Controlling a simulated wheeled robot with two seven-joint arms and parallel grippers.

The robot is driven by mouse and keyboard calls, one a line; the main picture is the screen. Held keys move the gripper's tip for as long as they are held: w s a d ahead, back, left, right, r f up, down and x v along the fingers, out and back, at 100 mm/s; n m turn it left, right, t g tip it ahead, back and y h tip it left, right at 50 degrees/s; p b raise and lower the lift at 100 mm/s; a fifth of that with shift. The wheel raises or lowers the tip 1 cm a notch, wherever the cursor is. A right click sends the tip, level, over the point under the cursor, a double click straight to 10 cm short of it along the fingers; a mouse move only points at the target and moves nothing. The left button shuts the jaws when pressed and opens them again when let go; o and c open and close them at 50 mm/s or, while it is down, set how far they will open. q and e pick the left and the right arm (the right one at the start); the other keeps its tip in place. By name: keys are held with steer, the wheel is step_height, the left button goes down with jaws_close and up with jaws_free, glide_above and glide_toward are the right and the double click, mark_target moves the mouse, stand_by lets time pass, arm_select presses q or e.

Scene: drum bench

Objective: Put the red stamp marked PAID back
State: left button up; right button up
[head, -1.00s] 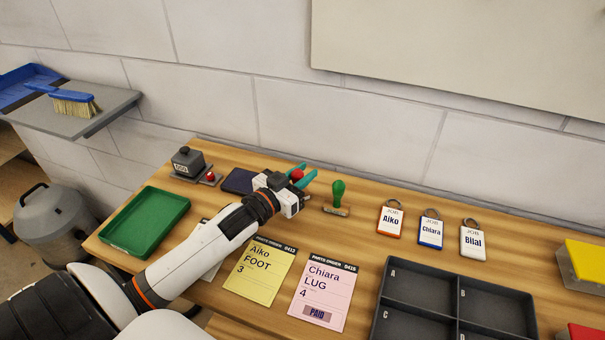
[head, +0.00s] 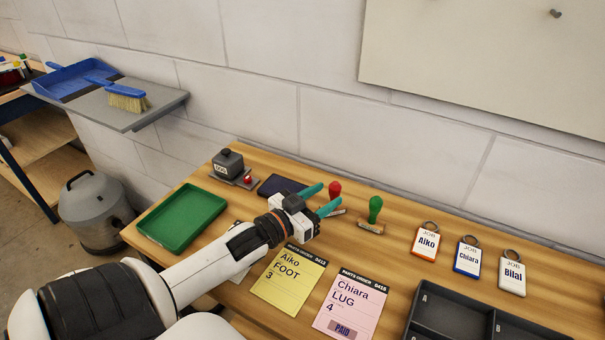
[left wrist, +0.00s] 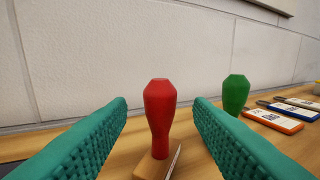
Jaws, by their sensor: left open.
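The red stamp (head: 334,190) stands upright on the bench just beyond the fingertips of my left gripper (head: 326,198) in the head view. In the left wrist view, its red handle (left wrist: 160,110) rises from a wooden base (left wrist: 152,166), seen between the two teal fingers. My left gripper (left wrist: 160,130) is open, with a gap on both sides of the handle. The stamp's marking is not readable. A green stamp (head: 374,208) stands to the right of the red one and also shows in the left wrist view (left wrist: 235,93). My right gripper is not in view.
A dark ink pad (head: 282,186) lies behind my left gripper. A grey numbering device (head: 229,163) and a green tray (head: 181,218) are to the left. Yellow (head: 288,283) and pink (head: 350,306) order cards lie in front. Job tags (head: 425,240) and a dark divided tray (head: 450,318) are to the right.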

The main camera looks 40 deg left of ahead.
arm_select(q)
steer(key=s, duration=0.6)
steer(key=shift+s+a, duration=0.2)
steer(key=shift+a, duration=0.2)
